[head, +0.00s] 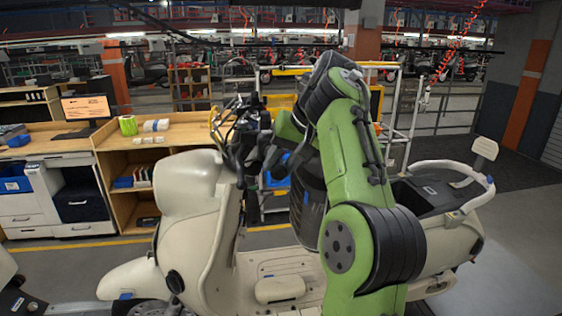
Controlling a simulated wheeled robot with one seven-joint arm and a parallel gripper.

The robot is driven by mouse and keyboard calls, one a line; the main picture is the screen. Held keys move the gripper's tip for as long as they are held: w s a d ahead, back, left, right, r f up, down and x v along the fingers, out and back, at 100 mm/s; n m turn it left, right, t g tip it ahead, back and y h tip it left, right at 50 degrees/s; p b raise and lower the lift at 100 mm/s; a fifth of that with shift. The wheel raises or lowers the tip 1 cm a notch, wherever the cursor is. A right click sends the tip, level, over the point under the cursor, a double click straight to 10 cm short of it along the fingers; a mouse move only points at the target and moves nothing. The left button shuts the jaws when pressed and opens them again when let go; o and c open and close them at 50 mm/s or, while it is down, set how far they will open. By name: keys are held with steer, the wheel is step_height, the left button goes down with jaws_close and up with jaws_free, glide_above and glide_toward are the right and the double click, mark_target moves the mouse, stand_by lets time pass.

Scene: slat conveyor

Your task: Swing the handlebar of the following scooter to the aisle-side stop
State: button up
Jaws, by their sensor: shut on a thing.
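A cream scooter (190,225) stands side-on in the foreground, its front fender and shield to the left and its seat and rear to the right. Its bare handlebar area (224,120), with dark cables and fittings, sits above the front shield. My gripper (248,155) is at the handlebar, just right of the cream headset, and is shut on it. The fingertips are dark against dark parts, so the exact grip point is hard to make out. My green arm hides the middle of the scooter.
A wooden workbench (75,140) with a monitor (86,108), a green item (128,125) and drawers stands behind on the left. A yellow-and-white rack frame (400,100) stands behind my arm. Grey floor (515,260) is clear at the right.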

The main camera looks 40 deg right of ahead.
steer(key=shift+n, duration=0.7)
steer(key=shift+s+d+f+b, duration=0.5)
steer(key=shift+d+b, duration=0.05)
steer(key=shift+d, duration=0.2)
steer(key=shift+s+d+f+b, duration=0.45)
steer(key=shift+d+f+b, duration=0.1)
steer(key=shift+d, duration=0.2)
steer(key=d+f, duration=0.1)
steer(key=s+d+n, duration=0.1)
steer(key=d, duration=0.1)
steer(key=shift+s+d+f+t+y+b, duration=0.1)
steer(key=shift+s+f+t+y+b, duration=0.1)
steer(key=shift+f+t+y+b, duration=0.2)
steer(key=d, duration=0.1)
steer(key=d+f+n, duration=0.1)
steer(key=s+d, duration=0.1)
steer(key=shift+d+f+n+p, duration=0.2)
steer(key=shift+f+n+p, duration=0.15)
steer(key=shift+n, duration=0.05)
steer(key=shift+d, duration=0.1)
